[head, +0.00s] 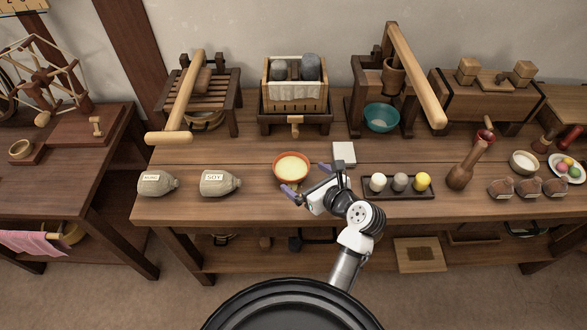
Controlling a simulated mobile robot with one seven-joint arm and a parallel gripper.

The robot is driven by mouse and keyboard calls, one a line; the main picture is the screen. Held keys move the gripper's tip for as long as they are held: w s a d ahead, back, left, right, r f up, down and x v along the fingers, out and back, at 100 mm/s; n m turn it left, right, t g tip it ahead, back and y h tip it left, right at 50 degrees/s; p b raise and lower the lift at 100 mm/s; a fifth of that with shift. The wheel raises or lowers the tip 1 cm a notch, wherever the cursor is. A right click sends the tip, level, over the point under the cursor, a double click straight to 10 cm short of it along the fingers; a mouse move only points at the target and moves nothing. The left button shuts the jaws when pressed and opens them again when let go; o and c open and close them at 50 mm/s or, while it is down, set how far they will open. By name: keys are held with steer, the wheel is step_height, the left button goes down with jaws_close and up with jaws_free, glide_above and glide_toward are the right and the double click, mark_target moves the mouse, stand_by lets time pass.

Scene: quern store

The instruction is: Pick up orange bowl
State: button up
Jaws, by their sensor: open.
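The orange bowl (277,177) sits upright on the wooden table, left of centre in the head view, with a pale yellow filling inside. My gripper (306,180) is open, at the bowl's right side and front. One purple-tipped finger lies in front of the bowl's near right edge, the other to the right of its far side. Whether a finger touches the bowl cannot be told from this view. No thing shows between the fingers apart from the bowl's edge.
A white square block (344,153) lies right of the bowl. A dark tray (409,194) with three balls stands right of my arm. Two labelled sacks (217,184) lie to the left. A teal bowl (381,118) stands behind under a wooden press. The table between sacks and bowl is clear.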

mark_target(283, 161)
steer(key=p+x, duration=0.1)
steer(key=x, duration=0.7)
steer(key=shift+w+r, duration=0.15)
steer(key=shift+w, duration=0.1)
steer(key=c, duration=0.7)
